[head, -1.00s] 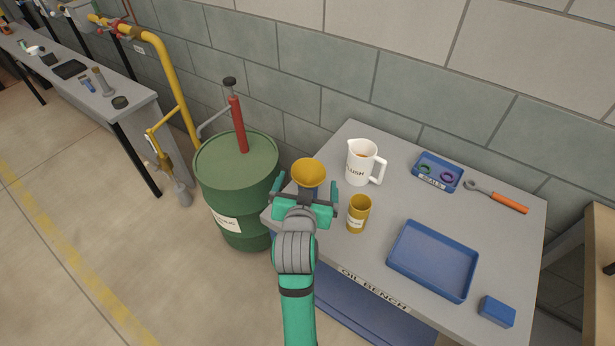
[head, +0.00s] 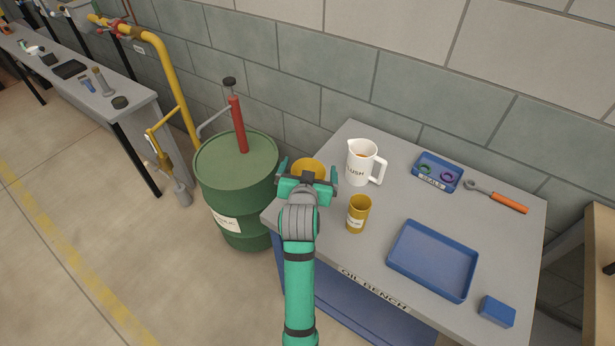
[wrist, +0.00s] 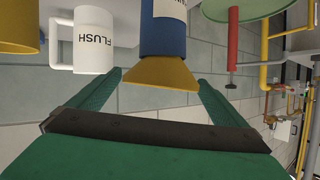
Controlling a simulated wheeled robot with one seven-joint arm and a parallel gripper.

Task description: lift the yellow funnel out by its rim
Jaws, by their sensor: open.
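The yellow funnel (head: 307,165) is at the left end of the bench, its lower part hidden behind my gripper (head: 308,174) in the head view. In the wrist view the funnel (wrist: 153,76) sits mouth towards me in a blue container (wrist: 163,38) with a white label. My gripper is open. In the wrist view its fingers lie left and right of the funnel's rim, with the rim close to both tips. I cannot tell whether either finger touches it.
A white jug (head: 361,163) marked FLUSH and a yellow cup (head: 358,214) stand just right of my gripper. A green drum (head: 235,175) with a red pump (head: 238,125) is at the left. A blue tray (head: 432,260) lies on the grey bench (head: 395,205).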

